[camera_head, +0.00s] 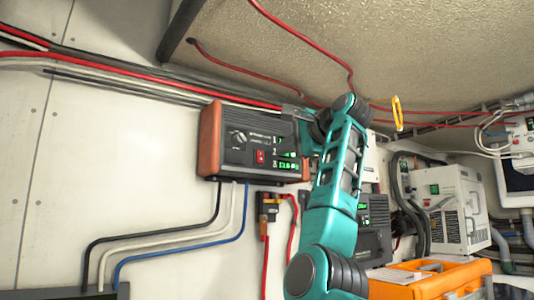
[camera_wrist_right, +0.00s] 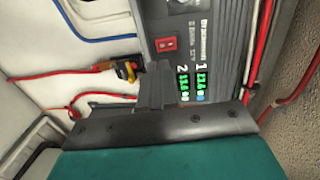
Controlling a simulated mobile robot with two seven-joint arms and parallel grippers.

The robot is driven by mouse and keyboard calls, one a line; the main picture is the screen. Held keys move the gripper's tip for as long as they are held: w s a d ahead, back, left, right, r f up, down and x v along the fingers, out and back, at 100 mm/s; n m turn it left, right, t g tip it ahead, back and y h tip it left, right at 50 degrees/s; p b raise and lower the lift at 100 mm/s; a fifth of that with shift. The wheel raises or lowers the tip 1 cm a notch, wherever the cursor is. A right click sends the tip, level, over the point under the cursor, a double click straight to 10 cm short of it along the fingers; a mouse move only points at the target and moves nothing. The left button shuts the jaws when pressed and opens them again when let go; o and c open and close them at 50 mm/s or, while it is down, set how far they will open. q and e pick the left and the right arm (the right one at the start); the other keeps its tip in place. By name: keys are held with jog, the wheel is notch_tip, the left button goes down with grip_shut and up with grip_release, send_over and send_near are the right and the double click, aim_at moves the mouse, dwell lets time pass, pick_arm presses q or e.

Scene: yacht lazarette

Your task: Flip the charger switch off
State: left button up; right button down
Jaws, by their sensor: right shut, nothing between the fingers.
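The charger (camera_head: 225,144) is a dark grey box with orange-brown ends, fixed to the white wall in the head view. Its red rocker switch (camera_head: 260,156) sits on the front, below a round knob (camera_head: 238,137) and left of lit green displays. The switch (camera_wrist_right: 165,44) also shows clearly in the wrist view, but I cannot tell its position. My right gripper (camera_wrist_right: 154,75) is shut and empty. Its fingers are in front of the charger face, near the switch and beside the green displays; contact cannot be told. My left gripper is not in view.
Black, white and blue cables (camera_head: 167,246) run below the charger. A small black and orange connector (camera_head: 268,207) hangs under it with red wires. Red cables cross above. A white unit (camera_head: 450,208) and an orange case (camera_head: 433,279) stand to the right.

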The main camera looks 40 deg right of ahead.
aim_at(260, 161)
jog(key=w, duration=0.2)
jog(key=w+p, duration=0.1)
jog(key=w, duration=0.3)
jog(key=shift+w+d+f+p, duration=0.1)
jog(key=shift+d+f+p, duration=0.2)
jog(key=shift+p, duration=0.1)
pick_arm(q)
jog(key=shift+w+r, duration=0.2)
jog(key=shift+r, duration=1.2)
pick_arm(e)
jog(key=shift+w+d+f, duration=0.1)
jog(key=shift+w+f, duration=0.1)
jog(key=shift+w, duration=0.45)
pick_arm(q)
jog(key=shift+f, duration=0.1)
pick_arm(e)
jog(key=shift+f, duration=0.1)
